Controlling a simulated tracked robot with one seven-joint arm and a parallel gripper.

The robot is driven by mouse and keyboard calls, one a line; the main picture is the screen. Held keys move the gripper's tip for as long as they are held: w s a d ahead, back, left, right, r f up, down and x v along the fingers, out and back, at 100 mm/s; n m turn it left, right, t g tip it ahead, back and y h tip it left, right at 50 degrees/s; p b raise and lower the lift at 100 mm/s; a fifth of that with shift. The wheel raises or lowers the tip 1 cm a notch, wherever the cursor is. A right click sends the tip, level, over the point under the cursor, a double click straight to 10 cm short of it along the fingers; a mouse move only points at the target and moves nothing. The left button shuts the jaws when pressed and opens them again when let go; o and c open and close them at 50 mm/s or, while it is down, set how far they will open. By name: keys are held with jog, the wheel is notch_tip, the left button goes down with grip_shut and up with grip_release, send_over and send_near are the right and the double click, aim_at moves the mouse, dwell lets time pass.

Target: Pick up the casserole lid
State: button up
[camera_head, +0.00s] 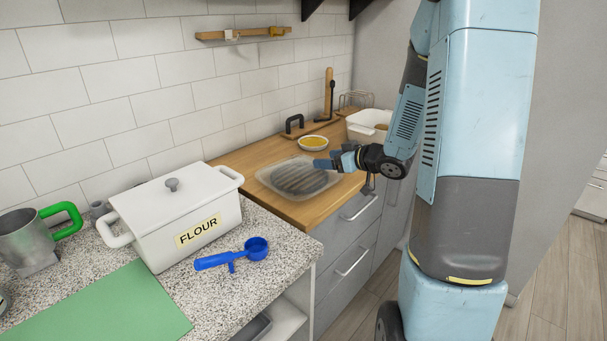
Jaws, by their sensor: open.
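A white lid with a grey knob (173,185) sits on a white two-handled rectangular pot (200,240) labelled FLOUR, on the speckled counter at left. It is the only clear pot lid I see; I cannot tell for certain that it is the casserole lid. My gripper (326,164) is open, with blue fingers pointing left over the wooden counter. It is well to the right of the pot and farther back, near the right edge of a shallow clear tray (266,178). A dark ridged round thing (299,177) lies in the tray. No object shows between the fingers.
A blue scoop (232,254) lies right of the pot. A metal cup with a green handle (30,240) and a green mat (105,309) are at left. A yellow-filled bowl (313,143), a black-handled item (295,125) and a white bin (366,127) stand behind my gripper.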

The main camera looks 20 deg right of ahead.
aim_at(301, 160)
jog(key=x, duration=1.3)
grip_shut()
dwell(0.5)
dwell(0.4)
